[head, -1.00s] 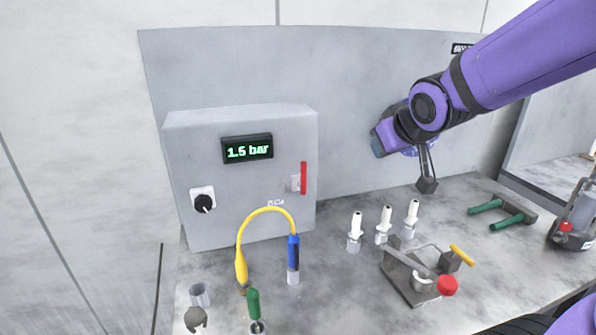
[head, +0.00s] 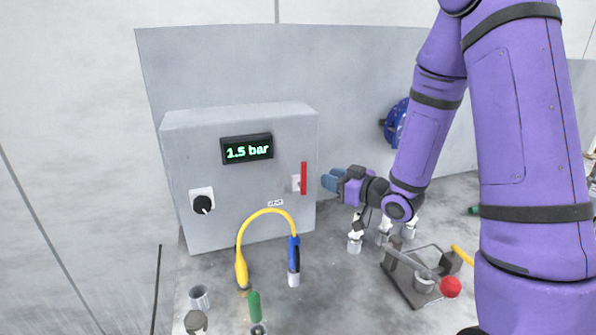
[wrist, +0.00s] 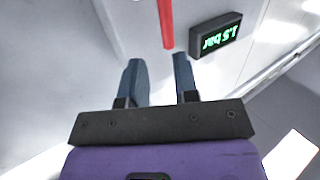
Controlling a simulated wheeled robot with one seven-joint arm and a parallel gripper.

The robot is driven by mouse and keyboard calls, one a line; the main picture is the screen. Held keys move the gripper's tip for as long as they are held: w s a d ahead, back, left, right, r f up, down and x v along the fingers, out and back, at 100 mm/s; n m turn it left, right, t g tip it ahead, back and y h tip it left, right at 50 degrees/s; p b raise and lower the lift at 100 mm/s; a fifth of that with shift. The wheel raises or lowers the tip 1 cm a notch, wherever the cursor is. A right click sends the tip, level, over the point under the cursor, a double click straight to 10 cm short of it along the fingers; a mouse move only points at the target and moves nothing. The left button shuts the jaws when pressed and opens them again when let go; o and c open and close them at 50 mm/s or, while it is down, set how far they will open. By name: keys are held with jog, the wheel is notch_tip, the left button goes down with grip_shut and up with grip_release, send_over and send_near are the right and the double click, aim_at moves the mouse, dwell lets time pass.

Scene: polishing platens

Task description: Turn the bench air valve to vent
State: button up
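The air valve's red lever (head: 304,178) stands upright on the right part of the grey control box's front, on a small pale mount. It also shows in the wrist view (wrist: 166,22), just beyond the fingers and in line with the space between them. The box's display (head: 247,149) reads 1.5 bar and shows tilted in the wrist view (wrist: 215,35). My gripper (head: 327,181) is just right of the lever, pointing at it and apart from it. In the wrist view my gripper (wrist: 158,68) has its two blue fingers apart with nothing between them.
A black knob (head: 203,204) is on the box's left. A yellow hose (head: 265,212) arches in front of the box. White nozzles (head: 355,240) and a clamp fixture with a red ball (head: 450,287) stand on the bench below my arm. A blue reel (head: 396,122) is on the back panel.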

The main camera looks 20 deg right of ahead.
aim_at(306, 174)
jog(key=shift+y, duration=0.6)
jog(key=x, duration=1)
jog(key=shift+w+a+f, duration=0.1)
jog(key=shift+a+f, duration=0.25)
jog(key=shift+f, duration=0.05)
grip_shut()
